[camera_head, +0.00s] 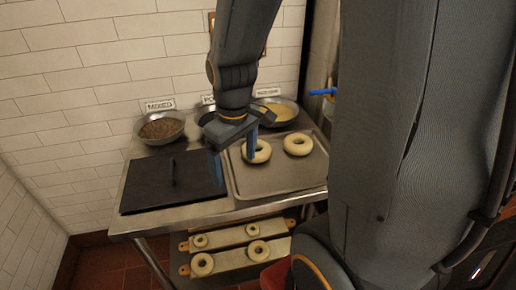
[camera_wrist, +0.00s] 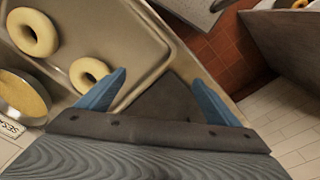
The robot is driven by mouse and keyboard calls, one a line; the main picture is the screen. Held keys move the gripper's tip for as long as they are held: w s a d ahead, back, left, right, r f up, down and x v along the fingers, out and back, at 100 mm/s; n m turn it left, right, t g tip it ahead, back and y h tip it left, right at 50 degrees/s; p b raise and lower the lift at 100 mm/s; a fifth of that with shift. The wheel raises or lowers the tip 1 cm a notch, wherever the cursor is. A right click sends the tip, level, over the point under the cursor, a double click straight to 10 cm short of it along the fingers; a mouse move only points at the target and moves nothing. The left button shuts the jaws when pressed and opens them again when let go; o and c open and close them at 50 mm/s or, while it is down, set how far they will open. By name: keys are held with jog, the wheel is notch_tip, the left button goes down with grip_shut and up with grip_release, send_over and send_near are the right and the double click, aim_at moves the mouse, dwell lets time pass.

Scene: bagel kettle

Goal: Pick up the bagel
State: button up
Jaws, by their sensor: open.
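Two pale ring-shaped bagels lie on the metal tray (camera_head: 285,178). The left bagel (camera_head: 265,154) is partly behind a finger of my gripper; the right bagel (camera_head: 298,153) is clear. My gripper (camera_head: 233,160) is open and empty, pointing down above the border between the tray and a black lid (camera_head: 165,192). In the wrist view, my gripper (camera_wrist: 156,98) has its blue fingers spread over a dark surface. One bagel (camera_wrist: 88,63) lies just beyond the left finger, which seems to overlap its edge in the picture. The other bagel (camera_wrist: 49,36) is farther to the upper left.
Behind the tray stand bowls: a mixed-topping bowl (camera_head: 160,137) at left, a yellowish bowl (camera_head: 277,117) at right, and one mostly hidden by my arm. Boards (camera_head: 225,239) with several bagels lie on a lower shelf. White tiled walls stand behind and at left.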

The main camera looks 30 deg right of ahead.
jog(key=w+d+n, duration=0.6)
jog(key=w+n, duration=0.1)
jog(key=n, duration=0.2)
jog(key=n+g, duration=0.1)
jog(key=n, duration=0.8)
send_near(266, 149)
notch_tip(266, 149, down, 2)
jog(key=w+a, duration=0.2)
jog(key=a, duration=0.1)
jog(key=shift+w+d+f+p, duration=0.2)
jog(key=shift+f+p, duration=0.3)
jog(key=shift+f, duration=1.4)
jog(key=shift+w+d+f+p, duration=0.15)
jog(key=shift+f+p, duration=0.35)
jog(key=shift+f, duration=1.35)
jog(key=shift+s, duration=0.1)
jog(key=c, duration=0.7)
